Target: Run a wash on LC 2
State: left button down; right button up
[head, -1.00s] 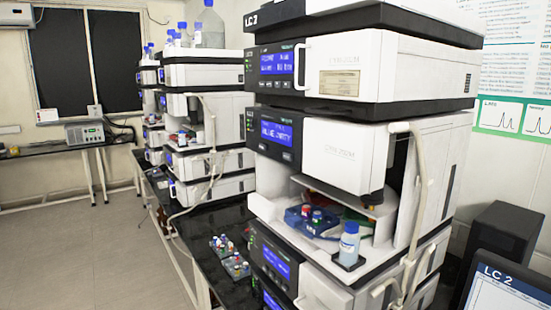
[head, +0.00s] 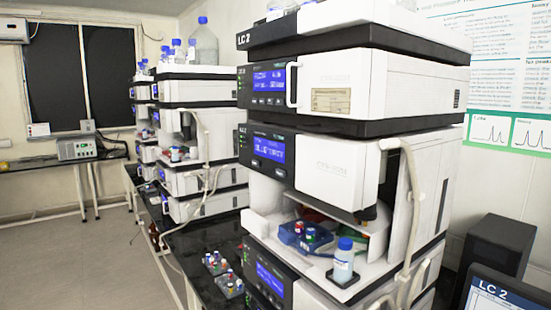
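The LC 2 stack (head: 425,90) stands large at centre right, with its label "LC 2" on the top unit. Its upper modules have lit blue displays (head: 268,146) whose text is too blurred to read. The open sampler bay shows a blue vial rack (head: 299,238) with red- and blue-capped vials. A clear bottle with a blue cap (head: 343,262) stands on a dark holder at the bay's front. A monitor labelled LC 2 (head: 490,297) is partly cut off at the lower right. Neither of my grippers is in view.
A second instrument stack (head: 200,92) stands farther back on the black bench (head: 195,245), with bottles on top. Small vial racks (head: 229,286) lie on the bench front. A dark box (head: 497,250) stands behind the monitor. Open floor (head: 80,270) lies at left.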

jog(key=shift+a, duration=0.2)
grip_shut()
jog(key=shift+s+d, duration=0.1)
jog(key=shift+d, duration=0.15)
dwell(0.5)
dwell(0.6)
